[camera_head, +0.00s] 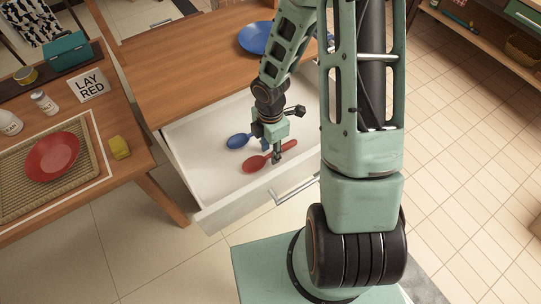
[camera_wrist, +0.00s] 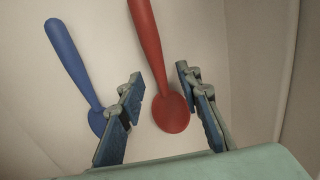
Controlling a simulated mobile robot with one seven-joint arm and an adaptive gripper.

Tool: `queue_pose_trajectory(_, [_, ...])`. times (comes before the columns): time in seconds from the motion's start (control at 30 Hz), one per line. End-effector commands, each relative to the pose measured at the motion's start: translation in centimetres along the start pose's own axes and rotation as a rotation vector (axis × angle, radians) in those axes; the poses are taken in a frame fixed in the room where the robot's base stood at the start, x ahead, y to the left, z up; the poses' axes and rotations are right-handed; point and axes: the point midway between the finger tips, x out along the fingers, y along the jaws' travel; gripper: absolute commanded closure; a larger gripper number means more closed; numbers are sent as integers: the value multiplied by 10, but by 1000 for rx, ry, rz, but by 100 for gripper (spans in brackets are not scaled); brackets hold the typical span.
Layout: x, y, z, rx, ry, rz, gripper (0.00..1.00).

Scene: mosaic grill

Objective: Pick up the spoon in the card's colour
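The card (camera_head: 89,85) on the left counter reads "LAY RED" in dark letters on white. A red spoon (camera_head: 256,163) and a blue spoon (camera_head: 237,141) lie in the open white drawer (camera_head: 203,177). My gripper (camera_head: 277,157) is down inside the drawer, over the red spoon. In the wrist view my gripper (camera_wrist: 163,85) is open, with one finger on each side of the red spoon (camera_wrist: 147,40). The blue spoon (camera_wrist: 68,55) lies outside the left finger, which hides part of its bowl. I cannot tell whether a finger touches either spoon.
The drawer's front wall and handle (camera_head: 296,189) stand near my gripper. A blue plate (camera_head: 255,38) is on the wooden top behind. A red plate (camera_head: 53,156) on a woven mat (camera_head: 22,197) and a yellow sponge (camera_head: 119,147) are on the left counter. The drawer's left part is clear.

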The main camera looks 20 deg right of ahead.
Motion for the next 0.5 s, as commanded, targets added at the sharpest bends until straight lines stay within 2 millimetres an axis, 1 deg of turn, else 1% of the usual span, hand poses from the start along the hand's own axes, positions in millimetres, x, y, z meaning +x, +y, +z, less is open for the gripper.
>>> queue_pose_trajectory(0.07, [5,0,0,0,0,0,68])
queue_pose_trajectory(0.27, [5,0,0,1,0,2,68])
queue_pose_trajectory(0.37, [5,0,0,1,0,1,77])
queue_pose_trajectory(0.5, [5,0,0,1,0,1,92])
